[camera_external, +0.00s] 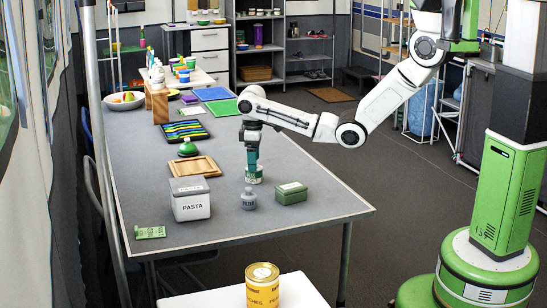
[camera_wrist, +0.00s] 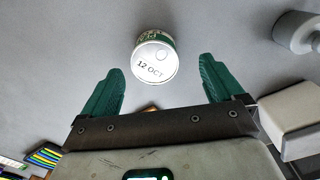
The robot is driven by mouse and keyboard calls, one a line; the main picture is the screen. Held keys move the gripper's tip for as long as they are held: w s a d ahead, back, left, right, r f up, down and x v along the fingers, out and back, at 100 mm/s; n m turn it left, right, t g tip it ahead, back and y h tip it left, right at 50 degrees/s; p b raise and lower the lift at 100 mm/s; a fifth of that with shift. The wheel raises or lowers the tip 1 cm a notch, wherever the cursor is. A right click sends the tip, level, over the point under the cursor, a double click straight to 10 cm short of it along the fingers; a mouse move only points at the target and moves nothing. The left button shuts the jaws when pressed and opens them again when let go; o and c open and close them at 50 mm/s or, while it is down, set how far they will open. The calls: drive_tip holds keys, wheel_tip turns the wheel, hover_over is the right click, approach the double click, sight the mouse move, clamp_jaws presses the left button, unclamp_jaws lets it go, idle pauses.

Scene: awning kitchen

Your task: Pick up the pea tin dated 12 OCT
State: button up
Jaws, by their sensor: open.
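The pea tin (camera_wrist: 154,62) shows in the wrist view with "12 OCT" on its pale lid and a green and white label on its side. It stands on the grey table ahead of my gripper, roughly centred between the two green fingers. My gripper (camera_wrist: 163,88) is open and nothing is between its fingertips. In the external view the tin (camera_external: 254,177) stands on the table just below my gripper (camera_external: 252,163), whose fingers hide part of its top. Whether a finger touches it cannot be told there.
Close by on the table (camera_external: 300,218) are a grey jar (camera_external: 248,198), a green box (camera_external: 291,193), a white PASTA canister (camera_external: 191,199), a wooden tray (camera_external: 196,167) and a green dome-shaped thing (camera_external: 187,147). A yellow tin (camera_external: 262,287) stands on a white surface in front.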

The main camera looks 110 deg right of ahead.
sight(254, 174)
drive_tip(key=shift+s+d+f, duration=0.1)
drive_tip(key=shift+d+f, duration=0.05)
drive_tip(key=shift+f, duration=1.2)
drive_tip(key=shift+s+d+f, duration=0.1)
drive_tip(key=shift+d+f, duration=0.05)
drive_tip(key=shift+f, duration=1.15)
drive_tip(key=shift+c, duration=0.3)
drive_tip(key=c, duration=1.1)
drive_tip(key=shift+c, duration=0.2)
drive_tip(key=shift+r, duration=0.1)
